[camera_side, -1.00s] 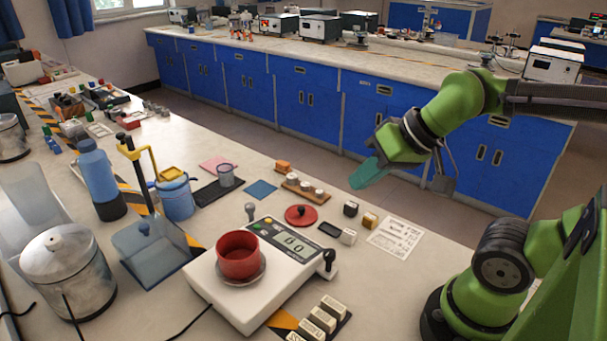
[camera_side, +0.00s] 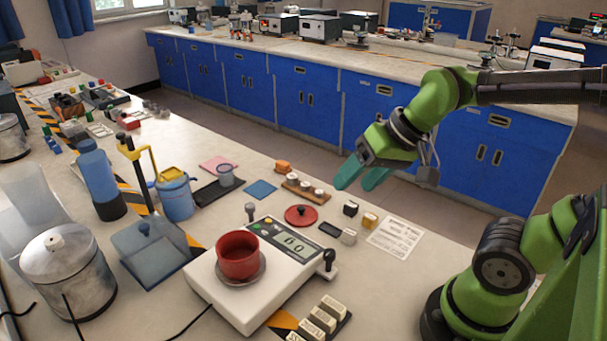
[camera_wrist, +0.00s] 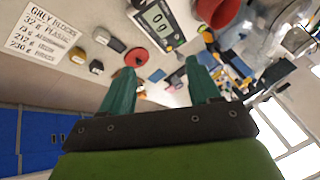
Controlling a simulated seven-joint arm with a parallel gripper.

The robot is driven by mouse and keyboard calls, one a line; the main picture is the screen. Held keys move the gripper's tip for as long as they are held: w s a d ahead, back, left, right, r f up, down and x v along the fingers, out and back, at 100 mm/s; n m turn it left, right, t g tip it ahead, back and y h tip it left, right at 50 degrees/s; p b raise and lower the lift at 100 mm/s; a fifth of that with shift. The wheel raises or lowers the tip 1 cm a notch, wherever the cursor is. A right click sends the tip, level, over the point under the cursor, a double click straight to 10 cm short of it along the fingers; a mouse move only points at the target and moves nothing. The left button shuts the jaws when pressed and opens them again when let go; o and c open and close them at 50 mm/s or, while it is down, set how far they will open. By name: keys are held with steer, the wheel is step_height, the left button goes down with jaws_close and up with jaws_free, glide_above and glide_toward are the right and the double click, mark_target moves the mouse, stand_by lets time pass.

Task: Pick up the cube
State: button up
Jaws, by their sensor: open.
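Three small cubes stand close together on the bench: a grey one (camera_side: 348,237), a black one (camera_side: 351,209) and a yellow-orange one (camera_side: 370,219). The frames do not tell which is the task's cube. In the wrist view, the grey cube (camera_wrist: 101,36) and the yellow-orange one (camera_wrist: 96,67) are left of my fingers. My gripper (camera_side: 357,186) has two teal fingers, spread apart and empty, raised above the bench behind the cubes. The gap between the fingers shows in the wrist view (camera_wrist: 158,66).
A printed sheet (camera_side: 395,238) lies right of the cubes. A red lid (camera_side: 300,215) and a small dark flat object (camera_side: 330,229) are to their left. A white balance (camera_side: 215,295) bears a red cup (camera_side: 238,254). A wooden block with weights (camera_side: 305,189) stands behind the lid.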

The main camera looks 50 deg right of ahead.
steer(key=w+d+f+m+g, duration=0.2)
steer(key=w+d+f+m, duration=0.1)
steer(key=d+m, duration=0.3)
steer(key=m+g+h, duration=0.2)
steer(key=m+g, duration=0.2)
steer(key=m, duration=2.2)
glide_above(371, 217)
step_height(371, 217, down, 3)
step_height(371, 217, down, 16)
steer(key=shift+f, duration=0.2)
jaws_close()
